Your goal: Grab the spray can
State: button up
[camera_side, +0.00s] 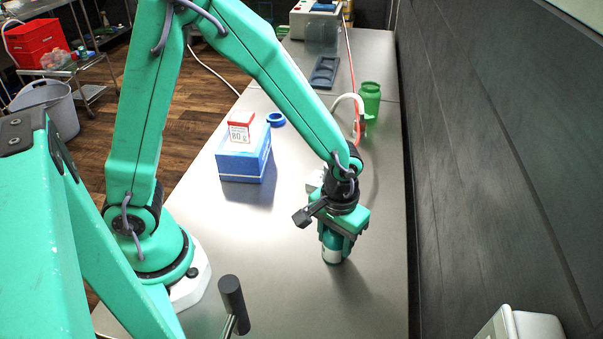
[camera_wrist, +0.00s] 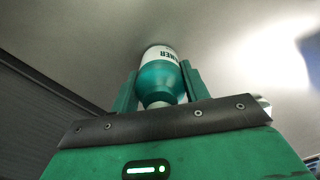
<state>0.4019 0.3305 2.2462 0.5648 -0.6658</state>
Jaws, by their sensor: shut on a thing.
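The spray can (camera_side: 332,255) stands near the right side of the steel table, directly under my gripper (camera_side: 343,236). In the side view only its lower part shows, teal with a white band; the gripper hides the rest. In the wrist view the can (camera_wrist: 160,75) is teal with a white label and dark lettering. It sits between the two green fingers of my gripper (camera_wrist: 160,88), which are shut on it. I cannot tell for certain whether its base touches the table.
A blue box (camera_side: 245,165) with a red-and-white carton (camera_side: 240,127) on it stands to the left. A dark wall (camera_side: 480,150) runs along the right. The table's front is mostly clear.

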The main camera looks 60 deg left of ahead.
jog(key=shift+r, duration=0.15)
jog(key=shift+r, duration=0.45)
notch_tip(320, 180, up, 3)
jog(key=shift+f, duration=0.1)
jog(key=s+d+r, duration=0.7)
jog(key=s, duration=0.2)
jog(key=shift+s, duration=0.2)
dwell(0.4)
